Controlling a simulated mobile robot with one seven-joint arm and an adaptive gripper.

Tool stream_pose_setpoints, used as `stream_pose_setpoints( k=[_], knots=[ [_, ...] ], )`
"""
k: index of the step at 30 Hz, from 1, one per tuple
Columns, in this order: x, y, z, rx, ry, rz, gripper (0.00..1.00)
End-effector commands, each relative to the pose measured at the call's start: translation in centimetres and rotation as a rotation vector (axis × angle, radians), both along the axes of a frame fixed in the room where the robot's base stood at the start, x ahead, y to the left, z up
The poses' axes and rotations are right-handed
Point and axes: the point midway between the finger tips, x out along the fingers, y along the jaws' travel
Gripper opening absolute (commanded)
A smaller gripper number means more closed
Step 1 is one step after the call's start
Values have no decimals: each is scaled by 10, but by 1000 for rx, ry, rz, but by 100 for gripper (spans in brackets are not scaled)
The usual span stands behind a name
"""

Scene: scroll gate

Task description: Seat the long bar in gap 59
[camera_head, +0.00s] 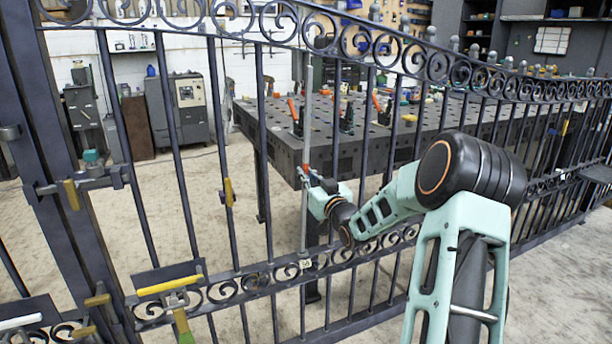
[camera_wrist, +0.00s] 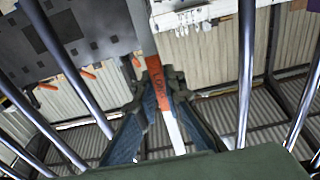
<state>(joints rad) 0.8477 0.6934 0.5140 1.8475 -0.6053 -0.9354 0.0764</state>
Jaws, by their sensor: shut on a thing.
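The gate (camera_head: 181,150) is dark metal with upright bars and scrollwork bands. My gripper (camera_head: 308,178) is shut on the long bar (camera_head: 308,120), a thin pale grey rod with an orange-red band. In the wrist view, my gripper (camera_wrist: 160,80) holds it at the orange band, which bears lettering, and the long bar's pale part (camera_wrist: 171,128) shows between the fingers. The bar stands about upright between two gate bars. Its lower end is just above or at a small tag reading 59 (camera_head: 304,263) on the lower scroll band. I cannot tell whether either end is seated.
A yellow bar (camera_head: 170,285) and a white bar (camera_head: 20,321) lie on dark holders at lower left. A yellow-handled latch (camera_head: 72,194) is on the gate post. A perforated workbench (camera_head: 375,140) with tools stands behind the gate. Neighbouring gate bars flank my gripper closely.

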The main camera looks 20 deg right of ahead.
Motion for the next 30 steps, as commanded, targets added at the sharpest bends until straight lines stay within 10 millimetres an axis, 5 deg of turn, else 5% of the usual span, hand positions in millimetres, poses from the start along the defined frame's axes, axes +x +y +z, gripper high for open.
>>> stream_pose_setpoints(
  k=[30],
  knots=[
    [1,0,-9,-2,-9,1,0]
  ],
)
